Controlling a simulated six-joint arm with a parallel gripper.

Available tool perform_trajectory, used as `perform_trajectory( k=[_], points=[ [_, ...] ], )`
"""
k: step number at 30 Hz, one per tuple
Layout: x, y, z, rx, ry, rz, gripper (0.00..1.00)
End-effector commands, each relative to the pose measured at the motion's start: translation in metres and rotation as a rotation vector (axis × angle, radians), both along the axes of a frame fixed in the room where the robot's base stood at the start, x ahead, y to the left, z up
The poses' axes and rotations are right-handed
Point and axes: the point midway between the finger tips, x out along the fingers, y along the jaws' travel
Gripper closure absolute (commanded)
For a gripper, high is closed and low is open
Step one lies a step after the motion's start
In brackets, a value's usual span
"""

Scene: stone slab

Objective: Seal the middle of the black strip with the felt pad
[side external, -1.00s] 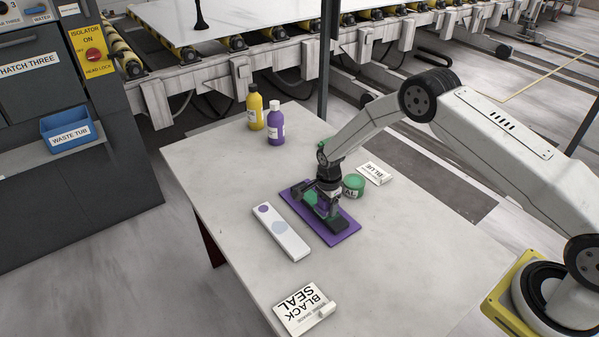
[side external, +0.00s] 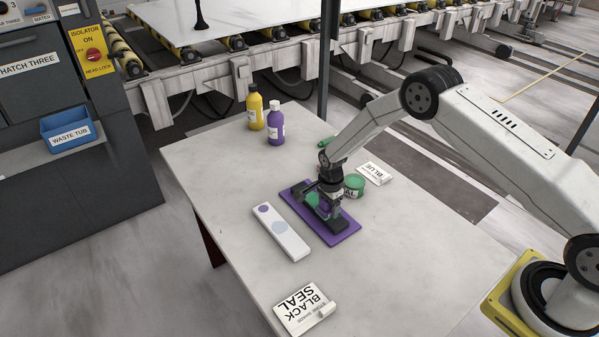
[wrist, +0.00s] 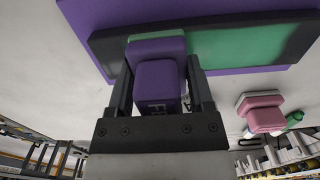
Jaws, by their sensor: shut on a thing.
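The black strip (wrist: 108,50) lies on a purple mat (wrist: 85,15), with a green coating (wrist: 240,45) over its middle stretch. In the side view the strip (side external: 337,225) and the mat (side external: 352,229) are partly covered by my gripper (side external: 325,207). In the wrist view my gripper (wrist: 158,90) is shut on the purple felt pad (wrist: 157,80), with partly hidden lettering on its face. The pad is at the strip, at the left part of the green stretch. I cannot tell whether it touches.
A white plate with round marks (side external: 292,240) lies left of the mat. A green tub (side external: 354,186) and the BLUE card (side external: 375,173) are right. A pink block (wrist: 263,117) shows in the wrist view. Yellow (side external: 255,108) and purple (side external: 275,124) bottles stand behind; the BLACK SEAL card (side external: 300,310) lies in front.

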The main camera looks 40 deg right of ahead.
Motion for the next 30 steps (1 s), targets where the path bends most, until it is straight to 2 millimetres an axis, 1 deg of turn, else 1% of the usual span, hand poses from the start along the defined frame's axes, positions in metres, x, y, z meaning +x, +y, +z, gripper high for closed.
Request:
perform_trajectory(
  k=[24,30],
  points=[
    [0.001,0.0,0.054,0.0,-0.002,0.0,0.8],
    [0.0,0.0,0.059,0.0,0.0,0.0,0.8]
  ],
)
